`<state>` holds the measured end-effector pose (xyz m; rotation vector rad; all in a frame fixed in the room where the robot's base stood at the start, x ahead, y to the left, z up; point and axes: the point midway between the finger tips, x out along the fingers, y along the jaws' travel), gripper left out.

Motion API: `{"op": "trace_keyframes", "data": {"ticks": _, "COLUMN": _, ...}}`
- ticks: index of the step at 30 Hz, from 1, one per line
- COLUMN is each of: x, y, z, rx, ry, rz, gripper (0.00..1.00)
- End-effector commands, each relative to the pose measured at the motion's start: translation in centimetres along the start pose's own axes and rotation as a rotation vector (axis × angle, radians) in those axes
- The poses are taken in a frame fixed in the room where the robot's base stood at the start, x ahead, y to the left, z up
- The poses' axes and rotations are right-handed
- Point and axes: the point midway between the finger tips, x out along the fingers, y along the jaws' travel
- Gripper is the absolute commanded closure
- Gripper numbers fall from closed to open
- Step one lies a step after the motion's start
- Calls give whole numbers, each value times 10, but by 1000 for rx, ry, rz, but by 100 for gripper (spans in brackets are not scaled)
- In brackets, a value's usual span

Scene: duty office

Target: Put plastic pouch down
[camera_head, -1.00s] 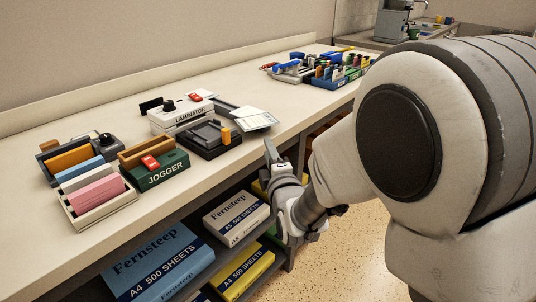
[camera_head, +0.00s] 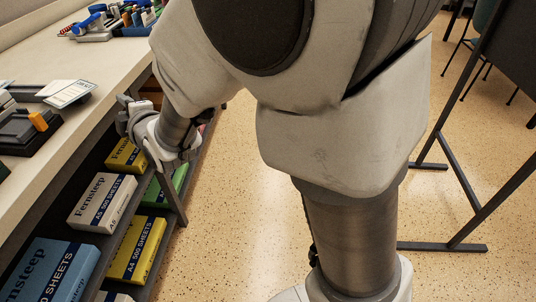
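My gripper (camera_head: 130,112) is at the front edge of the long counter (camera_head: 110,62), beside the shelves below it. My own arm partly covers it, and its fingers are small and seen edge-on. I cannot tell whether they are open or shut. No plastic pouch shows clearly between them. A flat, pale, pouch-like sheet (camera_head: 69,93) with print on it lies on the counter near the front edge, left of my gripper and apart from it. I cannot tell whether it is the plastic pouch.
A black device with an orange block (camera_head: 38,121) stands left of the sheet. Desk supplies (camera_head: 116,18) fill the far counter. Paper packs, including a white one (camera_head: 102,201), lie on shelves below. A dark metal frame (camera_head: 447,205) stands right on open speckled floor.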

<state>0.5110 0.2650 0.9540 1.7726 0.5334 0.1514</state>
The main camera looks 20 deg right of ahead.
Motion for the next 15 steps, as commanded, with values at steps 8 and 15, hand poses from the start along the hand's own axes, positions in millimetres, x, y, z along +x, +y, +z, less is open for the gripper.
{"op": "trace_keyframes", "data": {"ticks": 8, "x": -88, "y": 29, "z": 78, "rx": 506, "ry": -250, "rz": -195, "gripper": 67}}
{"op": "trace_keyframes", "data": {"ticks": 15, "x": -194, "y": 23, "z": 120, "rx": 931, "ry": -542, "rz": -286, "gripper": 67}}
